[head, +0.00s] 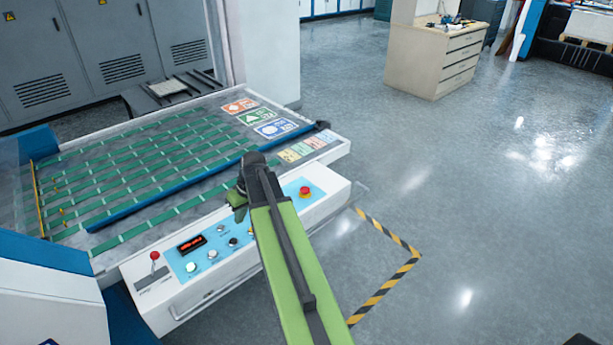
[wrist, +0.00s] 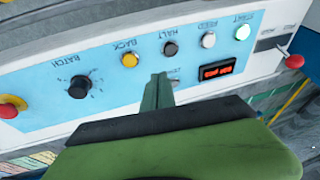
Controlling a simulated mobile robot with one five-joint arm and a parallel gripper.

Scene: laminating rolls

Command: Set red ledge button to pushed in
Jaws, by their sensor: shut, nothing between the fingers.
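The red ledge button (head: 305,190) is a red mushroom-shaped button at the right end of the machine's front ledge. In the wrist view it shows at the left edge (wrist: 8,108), on a yellow base and partly cut off. I cannot tell whether it is pushed in. My gripper (wrist: 158,80) is shut and empty in front of the middle of the blue control panel, near the red display and well to one side of the red button. In the head view my gripper (head: 238,197) is partly hidden by my arm.
A red-tipped lever (head: 154,256) stands beyond START. Floor to the right is clear.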

